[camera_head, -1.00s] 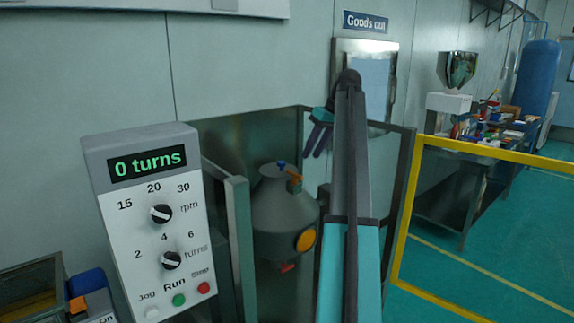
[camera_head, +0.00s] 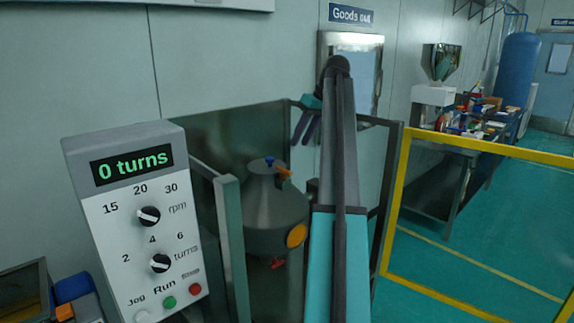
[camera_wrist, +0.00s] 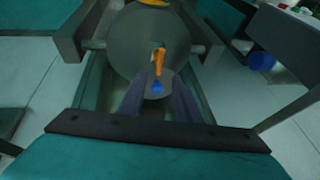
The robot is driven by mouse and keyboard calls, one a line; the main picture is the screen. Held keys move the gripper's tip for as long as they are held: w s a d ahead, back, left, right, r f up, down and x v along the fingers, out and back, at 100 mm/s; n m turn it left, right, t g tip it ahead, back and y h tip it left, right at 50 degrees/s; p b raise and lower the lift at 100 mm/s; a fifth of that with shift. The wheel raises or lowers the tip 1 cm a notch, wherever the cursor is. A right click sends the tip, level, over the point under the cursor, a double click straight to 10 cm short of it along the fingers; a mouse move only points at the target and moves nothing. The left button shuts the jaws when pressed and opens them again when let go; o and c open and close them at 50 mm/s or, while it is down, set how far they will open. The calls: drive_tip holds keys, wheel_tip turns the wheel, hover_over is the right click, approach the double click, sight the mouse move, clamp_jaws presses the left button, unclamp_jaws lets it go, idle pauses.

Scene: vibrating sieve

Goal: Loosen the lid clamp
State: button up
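A grey vessel (camera_head: 262,225) with a cone-shaped top stands inside a metal frame in the head view. On its top are a blue knob (camera_head: 269,160) and an orange lever (camera_head: 284,172), which looks like the lid clamp. In the wrist view, the orange lever (camera_wrist: 159,60) and blue knob (camera_wrist: 157,86) lie between the lines of my fingers. My gripper (camera_head: 306,128) is above and beyond the vessel in the head view, apart from the lever. Its purple fingers are spread and empty, and they also show in the wrist view (camera_wrist: 160,95).
A control box (camera_head: 140,220) reading "0 turns" stands at the left. Metal panels and posts (camera_head: 230,235) surround the vessel. A yellow rail (camera_head: 480,148) closes off the right side, with a cluttered bench (camera_head: 440,190) beyond it. Green floor beyond the rail is clear.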

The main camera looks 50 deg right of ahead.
sight(284, 173)
drive_tip(key=p+x, duration=0.2)
drive_tip(key=x, duration=0.9)
drive_tip(key=shift+w+f, duration=0.15)
drive_tip(key=shift+f, duration=0.1)
clamp_jaws()
